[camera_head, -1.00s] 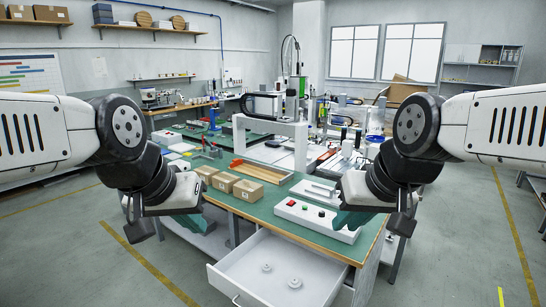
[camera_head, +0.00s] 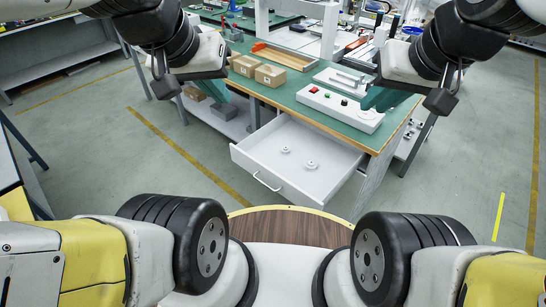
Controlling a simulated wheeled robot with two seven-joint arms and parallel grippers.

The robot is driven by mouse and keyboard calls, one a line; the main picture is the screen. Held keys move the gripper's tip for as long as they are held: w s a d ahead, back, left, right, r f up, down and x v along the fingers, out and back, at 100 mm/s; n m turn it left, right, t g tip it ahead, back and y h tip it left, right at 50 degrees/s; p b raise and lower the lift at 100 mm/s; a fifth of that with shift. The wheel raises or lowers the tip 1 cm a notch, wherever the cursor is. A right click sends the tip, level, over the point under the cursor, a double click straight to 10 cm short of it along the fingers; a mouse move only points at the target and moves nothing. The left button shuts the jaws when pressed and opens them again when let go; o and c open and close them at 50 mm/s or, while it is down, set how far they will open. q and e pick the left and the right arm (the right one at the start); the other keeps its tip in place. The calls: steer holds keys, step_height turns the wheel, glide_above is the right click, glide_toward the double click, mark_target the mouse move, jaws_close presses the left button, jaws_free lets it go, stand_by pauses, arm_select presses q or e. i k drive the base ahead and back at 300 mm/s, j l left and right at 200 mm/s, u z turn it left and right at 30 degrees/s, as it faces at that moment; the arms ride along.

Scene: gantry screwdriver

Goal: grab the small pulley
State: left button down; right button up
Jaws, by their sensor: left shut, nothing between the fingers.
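Two pale round pulleys lie apart in the open white drawer (camera_head: 335,152) below the bench top. The small pulley (camera_head: 285,150) is the one further back and left; the larger pulley (camera_head: 311,165) is nearer and to the right. My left gripper (camera_head: 217,90), with teal fingers, is shut and empty, up and left of the drawer beside the cardboard boxes. My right gripper (camera_head: 384,99) hangs near the right end of the bench, by the white control box. Its fingers show edge-on, so their opening cannot be told. Neither gripper touches a pulley.
The green bench top (camera_head: 290,95) holds small cardboard boxes (camera_head: 270,76), a wooden tray (camera_head: 283,56) and a white control box (camera_head: 341,108) with coloured buttons. The drawer has raised walls and a front handle (camera_head: 266,182). Open floor lies left of the drawer.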

mark_target(286, 149)
steer(key=i+j+z, duration=0.15)
steer(key=j+z, duration=0.15)
steer(key=i+j+z, duration=0.25)
steer(key=j+z, duration=0.6)
steer(key=i+j, duration=0.05)
steer(key=j, duration=0.05)
